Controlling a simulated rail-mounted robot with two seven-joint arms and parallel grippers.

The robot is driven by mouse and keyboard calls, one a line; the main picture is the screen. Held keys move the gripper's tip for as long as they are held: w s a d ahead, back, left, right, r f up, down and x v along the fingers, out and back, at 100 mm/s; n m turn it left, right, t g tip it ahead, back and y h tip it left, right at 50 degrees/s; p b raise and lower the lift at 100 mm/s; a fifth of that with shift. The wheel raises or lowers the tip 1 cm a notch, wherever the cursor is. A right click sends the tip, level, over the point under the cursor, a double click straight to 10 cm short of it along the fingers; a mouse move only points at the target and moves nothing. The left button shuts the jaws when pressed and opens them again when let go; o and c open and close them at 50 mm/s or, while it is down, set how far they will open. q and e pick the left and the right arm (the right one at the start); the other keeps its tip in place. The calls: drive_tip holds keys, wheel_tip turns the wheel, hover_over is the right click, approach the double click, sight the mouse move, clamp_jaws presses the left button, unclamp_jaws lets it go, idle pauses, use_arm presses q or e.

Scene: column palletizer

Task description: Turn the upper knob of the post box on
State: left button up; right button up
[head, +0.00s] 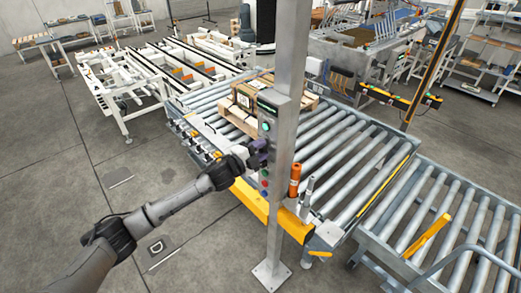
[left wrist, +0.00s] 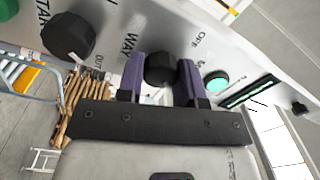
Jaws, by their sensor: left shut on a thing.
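The post box (head: 268,112) is a narrow grey panel on the upright metal post in the head view. In the left wrist view its panel (left wrist: 120,18) fills the top, with printed words such as OFF and WAY. My left gripper (head: 262,150) is at the panel, and its purple fingers (left wrist: 160,80) are shut on the upper knob (left wrist: 160,68), a black knob, one finger on each side. The lower knob (left wrist: 68,37), also black, stands free to the left in the wrist view. My gripper hides the knobs in the head view. My right gripper is not in view.
A lit green button (left wrist: 215,82) sits close beside the right finger, with a dark display (left wrist: 248,92) further right. The metal post (head: 290,60) stands beside the roller conveyor (head: 335,135). An orange cylinder (head: 295,180) is right of the post. Open floor (head: 110,200) lies left.

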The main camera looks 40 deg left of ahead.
use_arm(q)
drive_tip(key=shift+m, duration=1.2)
drive_tip(key=o, duration=0.9)
